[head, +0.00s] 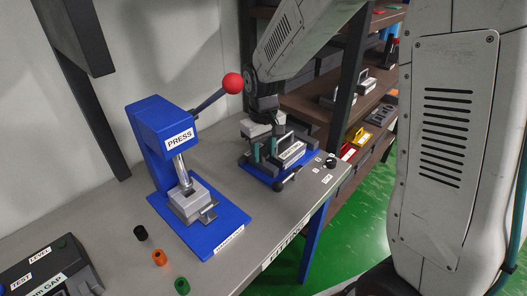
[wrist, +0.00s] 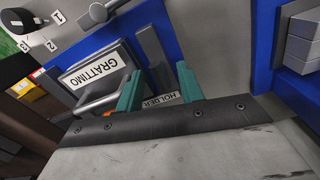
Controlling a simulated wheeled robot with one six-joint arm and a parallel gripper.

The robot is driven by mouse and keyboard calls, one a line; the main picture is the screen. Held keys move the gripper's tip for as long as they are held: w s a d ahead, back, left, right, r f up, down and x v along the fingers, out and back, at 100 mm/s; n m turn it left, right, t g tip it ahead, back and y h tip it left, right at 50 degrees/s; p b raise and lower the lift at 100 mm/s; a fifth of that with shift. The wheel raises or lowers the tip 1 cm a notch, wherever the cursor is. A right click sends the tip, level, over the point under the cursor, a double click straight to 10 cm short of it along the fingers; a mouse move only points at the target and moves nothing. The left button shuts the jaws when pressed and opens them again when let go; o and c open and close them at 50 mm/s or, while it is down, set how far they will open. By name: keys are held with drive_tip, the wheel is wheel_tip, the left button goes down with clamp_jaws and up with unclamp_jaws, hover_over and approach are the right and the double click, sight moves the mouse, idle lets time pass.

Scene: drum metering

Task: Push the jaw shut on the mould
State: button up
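A grey block with a white label (head: 291,153) sits in a fixture on a blue baseplate (head: 262,177) on the bench; it looks like the mould. In the wrist view the label (wrist: 94,72) shows upside down, with a grey bar handle (wrist: 106,100) beside it. A grey upright piece (wrist: 150,45) stands near it; I cannot tell whether this is the jaw. My gripper (head: 263,148) is over the fixture, pointing down. In the wrist view its teal fingers (wrist: 158,82) are apart, with a "HOLDER" label visible between them. The fixture's far side is hidden by my gripper.
A short lever with a round knob (head: 278,187) sticks out at the fixture's front. A black dial (head: 331,162) with number labels stands at the bench edge. A blue press (head: 165,140) with a red-balled lever (head: 232,83) is to the left. Shelves (head: 340,100) stand behind.

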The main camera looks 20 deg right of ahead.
sight(263, 152)
wheel_tip(263, 152, up, 7)
drive_tip(key=shift+r, duration=0.1)
idle(0.3)
